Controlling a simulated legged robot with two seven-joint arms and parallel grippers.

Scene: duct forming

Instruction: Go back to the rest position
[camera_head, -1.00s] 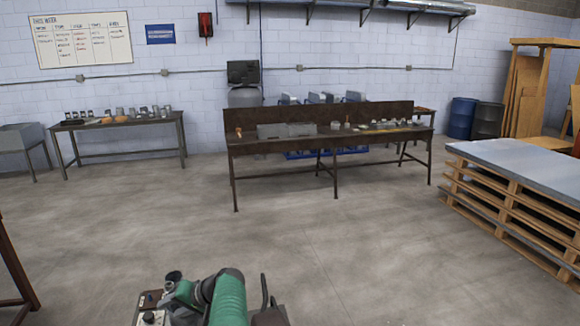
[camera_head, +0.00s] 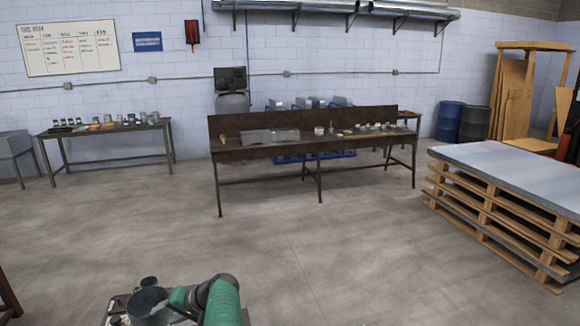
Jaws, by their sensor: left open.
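My left arm, with its green shell and dark joint, shows at the bottom edge of the head view, left of centre. My left gripper (camera_head: 150,303) is at the arm's left end, low in the picture. It is open, and I see nothing held in it. Its fingers are small and hard to make out against the dark parts around them. My right gripper is out of view.
A long dark workbench (camera_head: 300,151) with small parts stands ahead. A smaller parts table (camera_head: 108,128) is at the left. A grey sheet on stacked wooden pallets (camera_head: 490,215) is at the right. Bare concrete floor (camera_head: 330,260) lies between me and the bench.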

